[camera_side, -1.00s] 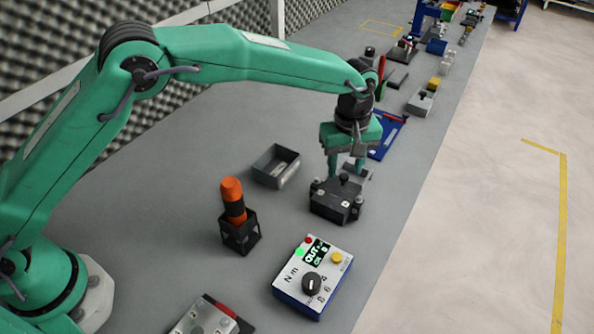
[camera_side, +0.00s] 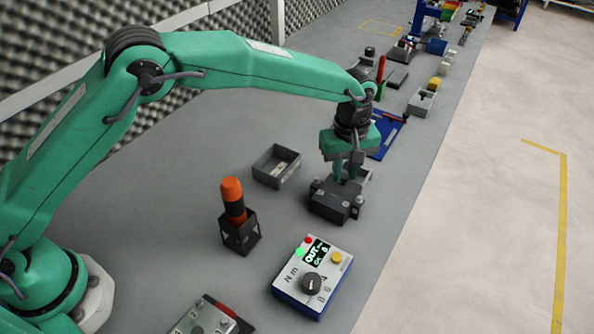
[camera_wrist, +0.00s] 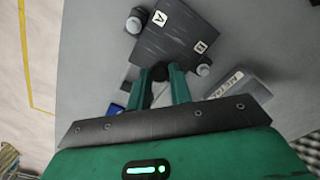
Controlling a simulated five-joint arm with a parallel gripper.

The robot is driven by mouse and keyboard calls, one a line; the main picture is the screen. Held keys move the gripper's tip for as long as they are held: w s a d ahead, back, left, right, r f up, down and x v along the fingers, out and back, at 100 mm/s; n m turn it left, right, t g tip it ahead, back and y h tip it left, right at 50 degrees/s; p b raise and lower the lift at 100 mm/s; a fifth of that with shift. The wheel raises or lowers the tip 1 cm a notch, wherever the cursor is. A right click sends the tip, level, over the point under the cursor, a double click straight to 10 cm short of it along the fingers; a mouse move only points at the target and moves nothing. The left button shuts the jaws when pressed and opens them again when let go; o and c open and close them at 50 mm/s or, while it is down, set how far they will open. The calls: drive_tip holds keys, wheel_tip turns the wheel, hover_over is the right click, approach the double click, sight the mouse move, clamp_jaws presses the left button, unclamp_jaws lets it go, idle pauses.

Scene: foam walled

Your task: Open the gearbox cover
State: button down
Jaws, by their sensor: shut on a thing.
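The gearbox (camera_side: 338,200) is a dark box on the grey bench, with its cover (camera_wrist: 178,36) on top marked with the letter A. Round corner posts show beside it in the wrist view (camera_wrist: 134,24). My gripper (camera_side: 346,178) is over the gearbox, pointing down. In the wrist view its two green fingers (camera_wrist: 160,76) are shut on a dark round knob (camera_wrist: 160,72) at the cover's near edge. The fingers partly hide the knob. The cover appears seated on the box.
An open grey tray (camera_side: 277,166) stands left of the gearbox. An orange-handled tool (camera_side: 233,200) stands in a black holder (camera_side: 240,235). A control box with a dial (camera_side: 312,278) sits in front. A blue item (camera_side: 388,136) lies behind. Bare bench lies between them.

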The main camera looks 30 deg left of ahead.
drive_tip(key=shift+w+r, duration=0.15)
drive_tip(key=shift+w, duration=3.5)
drive_tip(key=c, duration=1.3)
unclamp_jaws()
drive_tip(key=shift+o, duration=0.2)
wheel_tip(320, 180, up, 8)
